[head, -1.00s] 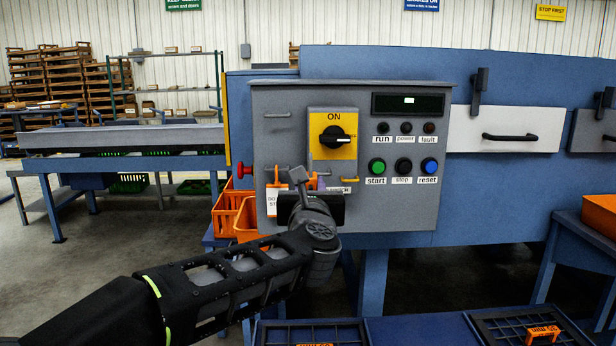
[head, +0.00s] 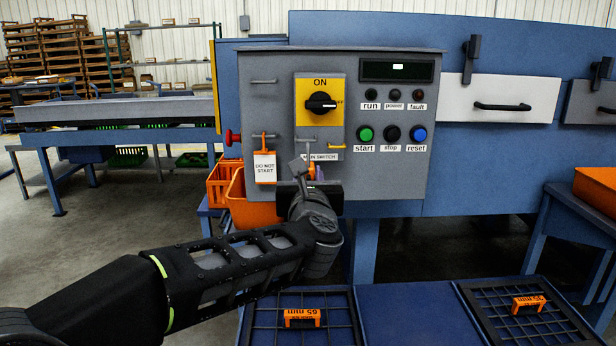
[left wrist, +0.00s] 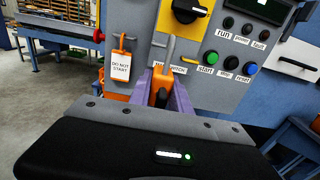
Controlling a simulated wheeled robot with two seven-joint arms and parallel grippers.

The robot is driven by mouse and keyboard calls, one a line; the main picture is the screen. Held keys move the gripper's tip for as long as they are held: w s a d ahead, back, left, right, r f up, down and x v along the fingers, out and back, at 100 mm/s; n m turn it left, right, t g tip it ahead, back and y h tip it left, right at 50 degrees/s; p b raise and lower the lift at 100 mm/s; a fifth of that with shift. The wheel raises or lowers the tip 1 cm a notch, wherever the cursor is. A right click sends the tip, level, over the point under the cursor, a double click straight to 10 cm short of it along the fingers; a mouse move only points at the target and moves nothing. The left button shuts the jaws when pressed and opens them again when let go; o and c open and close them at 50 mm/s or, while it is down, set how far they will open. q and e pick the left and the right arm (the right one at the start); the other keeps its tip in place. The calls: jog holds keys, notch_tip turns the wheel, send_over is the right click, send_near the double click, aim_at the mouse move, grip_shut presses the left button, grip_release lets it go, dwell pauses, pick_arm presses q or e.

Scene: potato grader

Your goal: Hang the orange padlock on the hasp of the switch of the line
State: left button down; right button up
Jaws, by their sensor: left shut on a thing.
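The yellow main switch plate (head: 320,84) has a black knob with its handle lying sideways, pointing right; it also shows in the left wrist view (left wrist: 190,10). A grey hasp bar (head: 309,140) sticks out below it, just above the MAIN SWITCH label; it also shows in the left wrist view (left wrist: 168,49). My left gripper (left wrist: 160,92) is shut on the orange padlock (left wrist: 161,80), held upright between purple fingers below and in front of the hasp. The padlock looks apart from the hasp; its shackle is hard to make out. My right gripper is not in view.
A DO NOT START tag (head: 264,167) hangs left of the hasp. A red knob (head: 232,137) sticks out at the panel's left edge. Start, stop and reset buttons (head: 392,134) are on the right. Orange bins (head: 226,185) stand below; grids with orange handles (head: 302,318) lie in front.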

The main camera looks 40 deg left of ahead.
pick_arm(q)
jog(key=f+p+x, duration=0.1)
jog(key=p+x, duration=0.2)
jog(key=x, duration=0.8)
jog(key=shift+w+a+f, duration=0.2)
jog(key=shift+w+a, duration=0.1)
dwell(0.4)
jog(key=c, duration=1.1)
grip_release()
jog(key=b+v, duration=0.1)
jog(key=v, duration=0.7)
